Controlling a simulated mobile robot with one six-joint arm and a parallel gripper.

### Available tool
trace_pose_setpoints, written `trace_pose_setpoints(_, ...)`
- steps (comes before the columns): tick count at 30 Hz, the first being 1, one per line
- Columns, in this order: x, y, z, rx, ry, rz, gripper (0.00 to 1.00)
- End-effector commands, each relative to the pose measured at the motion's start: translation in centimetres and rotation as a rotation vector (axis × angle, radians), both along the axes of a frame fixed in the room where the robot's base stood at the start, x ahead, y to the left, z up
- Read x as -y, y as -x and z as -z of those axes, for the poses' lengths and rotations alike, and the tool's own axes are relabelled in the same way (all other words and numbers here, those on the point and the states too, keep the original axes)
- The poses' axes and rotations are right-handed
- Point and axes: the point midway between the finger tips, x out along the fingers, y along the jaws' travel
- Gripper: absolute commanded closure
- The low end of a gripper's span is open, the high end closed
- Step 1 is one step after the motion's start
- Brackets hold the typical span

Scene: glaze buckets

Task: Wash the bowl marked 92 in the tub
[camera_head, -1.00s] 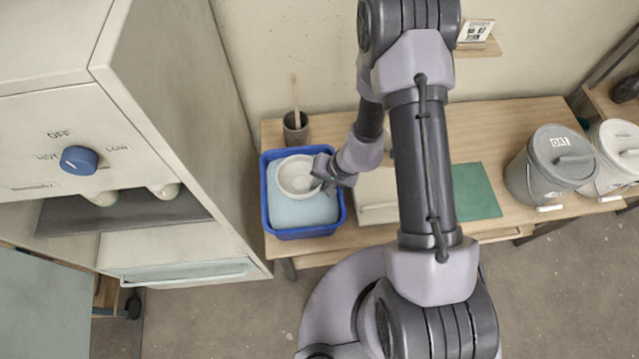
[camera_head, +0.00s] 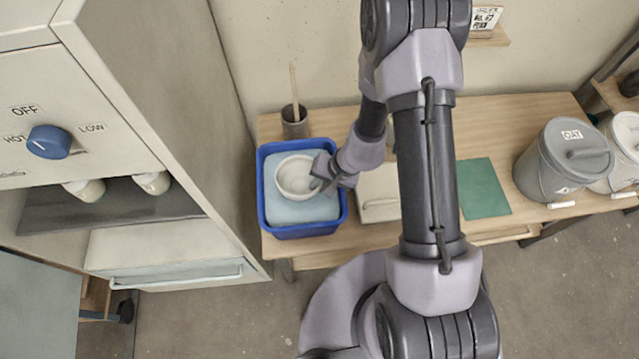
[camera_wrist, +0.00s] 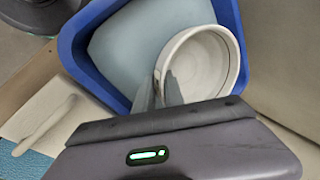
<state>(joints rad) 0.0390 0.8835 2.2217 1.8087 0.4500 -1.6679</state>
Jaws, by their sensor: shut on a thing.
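A white bowl (camera_head: 297,177) is in the blue tub (camera_head: 304,231), over the pale blue water. It shows upright in the wrist view (camera_wrist: 200,62), with its pale, empty inside facing up. No number can be read on it. My gripper (camera_head: 319,183) reaches in from the right and is shut on the bowl's near right rim. In the wrist view the fingertips (camera_wrist: 162,92) meet at the rim. Whether the bowl's underside touches the water I cannot tell.
A dark cup (camera_head: 295,128) with a wooden stick stands behind the tub. A grey bucket marked OAT (camera_head: 545,165) stands farther right. A tall cabinet (camera_head: 165,90) rises close on the left.

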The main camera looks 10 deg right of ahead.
Motion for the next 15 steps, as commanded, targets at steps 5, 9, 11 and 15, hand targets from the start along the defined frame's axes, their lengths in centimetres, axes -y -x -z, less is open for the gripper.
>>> trace_pose_setpoints(5, 0.0, 0.0, 1.6, 0.002, 0.0, -0.001, 1.0)
trace_pose_setpoints(9, 0.0, 0.0, 2.5, 0.002, 0.001, -0.001, 1.0)
trace_pose_setpoints(11, 0.0, -0.1, 2.9, 0.002, 0.0, -0.001, 1.0)
trace_pose_setpoints(15, 0.0, 0.0, 3.8, 0.001, 0.001, -0.001, 1.0)
